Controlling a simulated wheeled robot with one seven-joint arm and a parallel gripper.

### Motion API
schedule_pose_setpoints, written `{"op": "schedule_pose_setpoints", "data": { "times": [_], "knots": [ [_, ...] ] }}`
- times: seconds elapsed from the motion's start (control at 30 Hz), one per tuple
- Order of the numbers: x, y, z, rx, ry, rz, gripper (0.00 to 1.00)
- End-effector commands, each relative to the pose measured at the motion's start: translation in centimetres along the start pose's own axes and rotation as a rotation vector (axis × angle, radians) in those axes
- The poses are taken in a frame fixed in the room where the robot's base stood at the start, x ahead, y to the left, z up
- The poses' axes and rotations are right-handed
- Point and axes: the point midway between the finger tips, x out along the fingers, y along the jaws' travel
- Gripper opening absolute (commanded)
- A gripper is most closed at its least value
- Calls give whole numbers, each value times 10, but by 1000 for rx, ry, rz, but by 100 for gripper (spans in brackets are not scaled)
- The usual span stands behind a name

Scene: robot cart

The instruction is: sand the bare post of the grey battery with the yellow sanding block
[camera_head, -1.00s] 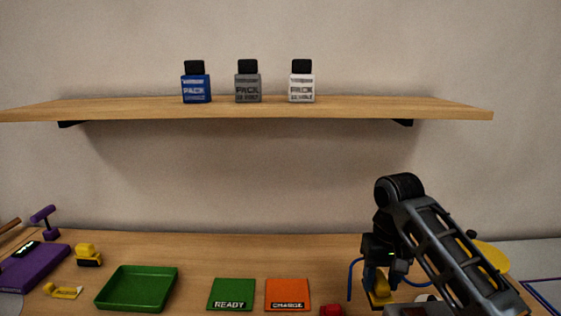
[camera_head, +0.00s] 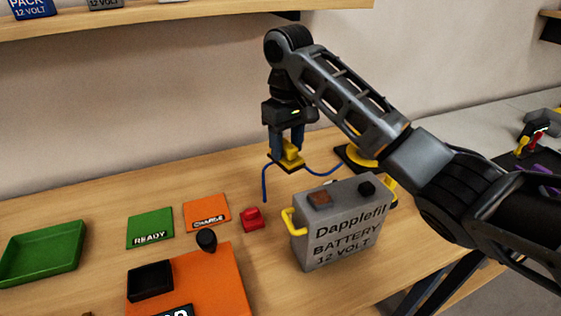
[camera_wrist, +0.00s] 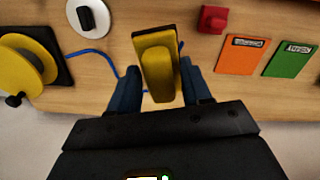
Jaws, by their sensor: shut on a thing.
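My gripper (camera_head: 287,150) is shut on the yellow sanding block (camera_head: 290,156), which has a dark base. In the wrist view the block (camera_wrist: 157,68) sits between the blue fingers, over the bench. The grey battery (camera_head: 340,235), lettered "Dapplefil BATTERY 12 VOLT", stands upright nearer the head camera than my gripper. Its left post (camera_head: 319,197) is brown and bare-looking; the right post (camera_head: 366,188) is black. The block is apart from both posts. The battery does not show in the wrist view.
A red cap-like piece (camera_head: 251,217) lies left of the battery. Orange CHARGE (camera_head: 207,209) and green READY (camera_head: 150,225) mats, a green tray (camera_head: 42,250) and an orange unit (camera_head: 205,282) lie further left. A blue cord (camera_head: 265,185) and yellow reel (camera_head: 360,155) are near my gripper.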

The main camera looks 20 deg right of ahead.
Motion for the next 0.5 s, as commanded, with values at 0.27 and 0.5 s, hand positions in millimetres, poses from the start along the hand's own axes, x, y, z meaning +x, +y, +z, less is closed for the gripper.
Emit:
{"op": "schedule_pose_setpoints", "data": {
  "times": [0.27, 0.5],
  "knots": [
    [-73, 4, 22, -407, 0, 14, 14],
    [-115, -5, 96, -963, -5, 9, 14]
  ]
}}
